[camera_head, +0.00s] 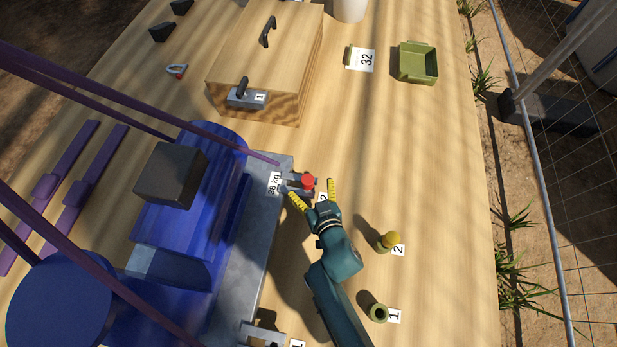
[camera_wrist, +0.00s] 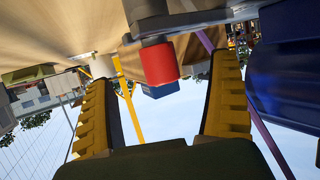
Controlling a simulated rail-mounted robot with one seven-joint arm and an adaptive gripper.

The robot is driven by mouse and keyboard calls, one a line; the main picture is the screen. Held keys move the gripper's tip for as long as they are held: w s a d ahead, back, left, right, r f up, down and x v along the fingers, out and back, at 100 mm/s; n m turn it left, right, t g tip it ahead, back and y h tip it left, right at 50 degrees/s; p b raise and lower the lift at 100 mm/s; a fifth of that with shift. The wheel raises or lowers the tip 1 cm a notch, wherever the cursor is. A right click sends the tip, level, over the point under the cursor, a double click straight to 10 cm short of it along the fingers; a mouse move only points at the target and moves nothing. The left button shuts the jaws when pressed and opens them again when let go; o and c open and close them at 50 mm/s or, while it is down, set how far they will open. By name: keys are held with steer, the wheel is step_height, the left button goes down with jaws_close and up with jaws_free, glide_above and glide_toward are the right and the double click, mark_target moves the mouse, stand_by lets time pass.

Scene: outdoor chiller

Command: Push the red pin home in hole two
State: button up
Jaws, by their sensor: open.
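The red pin (camera_head: 308,181) shows its red head at the grey bracket on the right edge of the metal base, beside a label 2. In the wrist view the red head (camera_wrist: 160,62) sticks out of a grey collar against the metal bracket (camera_wrist: 165,14). How deep the pin sits cannot be told. My gripper (camera_head: 314,192) has its yellow fingers spread around the area of the red head. In the wrist view my gripper (camera_wrist: 163,90) is open, with gaps on both sides of the head; neither finger touches it.
The blue machine (camera_head: 190,200) is at left under purple straps. A wooden box (camera_head: 270,60) and green tray (camera_head: 417,63) stand behind. The right tabletop is mostly free.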

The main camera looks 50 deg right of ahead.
steer(key=shift+v, duration=1.75)
steer(key=v, duration=1.2)
steer(key=shift+w+r, duration=0.1)
